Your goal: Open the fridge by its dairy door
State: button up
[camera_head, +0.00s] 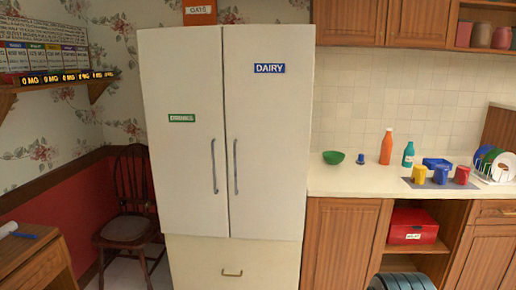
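The white fridge stands in the middle of the head view, facing me, with two tall upper doors and a drawer (232,265) below. The dairy door (272,130) is the right one and bears a blue DAIRY label (269,68). Its long vertical grey handle (236,167) is near the centre seam. The left door (182,80) bears a small green label, which seems to read DRINKS, and has a matching handle (214,167). Both doors look closed.
A wooden chair (127,228) stands left of the fridge. A counter (340,182) with a green bowl, bottles, cups and a dish rack adjoins it on the right. A wooden table (35,265) is at the lower left. An orange box (200,12) sits on top of the fridge.

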aim_at(269, 69)
jog(key=u, duration=0.5)
jog(key=k, duration=0.6)
jog(key=u, duration=0.95)
jog(key=i, duration=1.85)
jog(key=z, duration=1.3)
jog(key=i, duration=0.65)
jog(key=z, duration=0.7)
